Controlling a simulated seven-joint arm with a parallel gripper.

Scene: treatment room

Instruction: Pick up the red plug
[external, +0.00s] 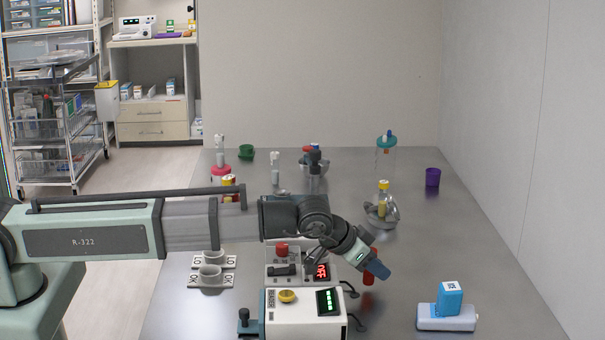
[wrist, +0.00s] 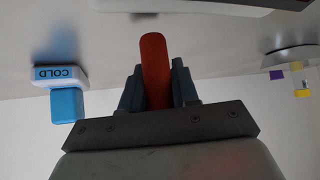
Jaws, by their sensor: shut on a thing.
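The red plug (external: 369,279) is a short red cylinder below and beside my gripper (external: 374,266) in the external view, right of the white device. In the wrist view the red plug (wrist: 155,62) stands between the two dark fingers of my gripper (wrist: 157,82), which are shut on it. Its rounded end extends past the fingertips. In the external view the fingers partly cover it, and I cannot tell whether it touches the table.
A white device (external: 305,318) with a yellow knob and green display stands left of my gripper. A blue block on a pale base (external: 447,318) is at right. A metal bowl (external: 381,215) and purple cup (external: 432,177) stand farther back. The right tabletop is mostly clear.

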